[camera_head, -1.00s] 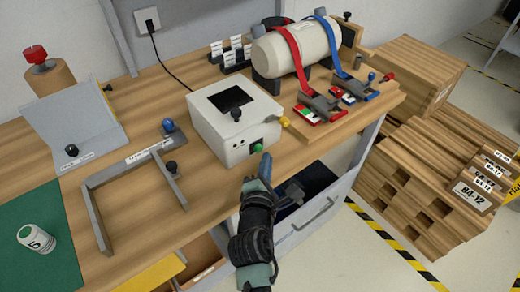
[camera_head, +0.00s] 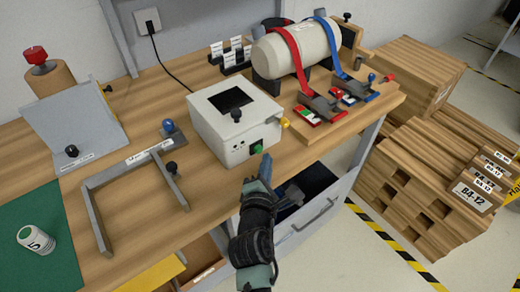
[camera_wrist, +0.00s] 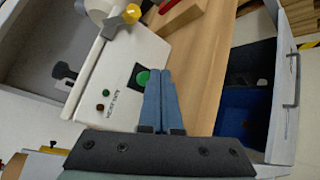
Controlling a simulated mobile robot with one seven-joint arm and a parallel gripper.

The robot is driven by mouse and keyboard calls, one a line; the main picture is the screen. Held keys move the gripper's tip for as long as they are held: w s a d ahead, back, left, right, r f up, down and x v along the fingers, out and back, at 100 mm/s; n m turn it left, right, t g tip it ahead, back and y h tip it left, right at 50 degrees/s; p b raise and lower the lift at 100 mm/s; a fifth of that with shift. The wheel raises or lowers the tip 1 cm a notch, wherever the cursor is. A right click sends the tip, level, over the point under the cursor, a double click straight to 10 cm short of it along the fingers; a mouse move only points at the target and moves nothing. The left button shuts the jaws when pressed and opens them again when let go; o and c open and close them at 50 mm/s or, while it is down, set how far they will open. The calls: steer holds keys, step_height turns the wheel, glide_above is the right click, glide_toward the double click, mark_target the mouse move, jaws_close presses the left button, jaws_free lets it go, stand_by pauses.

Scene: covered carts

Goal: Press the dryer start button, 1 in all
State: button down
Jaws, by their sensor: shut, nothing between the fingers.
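The dryer is a white box (camera_head: 215,120) on the wooden bench, with a dark square window on its top. Its green start button (camera_head: 257,148) sits in a dark square plate on the front face. In the wrist view the green button (camera_wrist: 143,78) shows just left of the fingertips, partly close to them. My gripper (camera_head: 265,158) is shut and empty, its blue-grey fingers just in front of and slightly below the button. The fingers also show in the wrist view (camera_wrist: 160,75). I cannot tell whether the tips touch the button.
A yellow knob (camera_head: 284,122) sticks out from the dryer's right side. A grey frame (camera_head: 98,215) lies left on the bench. An open drawer (camera_head: 325,205) is below the bench edge.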

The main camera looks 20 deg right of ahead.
steer(key=shift+w, duration=0.2)
stand_by(0.6)
steer(key=shift+w+a, duration=0.15)
steer(key=shift+w, duration=0.1)
steer(key=shift+w+a+b, duration=0.2)
steer(key=shift+w+b, duration=0.1)
steer(key=shift+w, duration=0.15)
stand_by(0.8)
steer(key=shift+s+d+p, duration=0.3)
steer(key=shift+s+p, duration=0.45)
steer(key=shift+s, duration=0.1)
steer(key=s+p, duration=0.1)
steer(key=s+d+p, duration=0.1)
steer(key=s, duration=0.1)
steer(key=shift+r, duration=0.15)
steer(key=shift+s+d+p, duration=0.2)
steer(key=shift+s+p, duration=0.2)
steer(key=shift+s, duration=0.05)
steer(key=shift+s+d+p, duration=0.2)
steer(key=shift+s+p, duration=0.2)
steer(key=shift+s, duration=0.05)
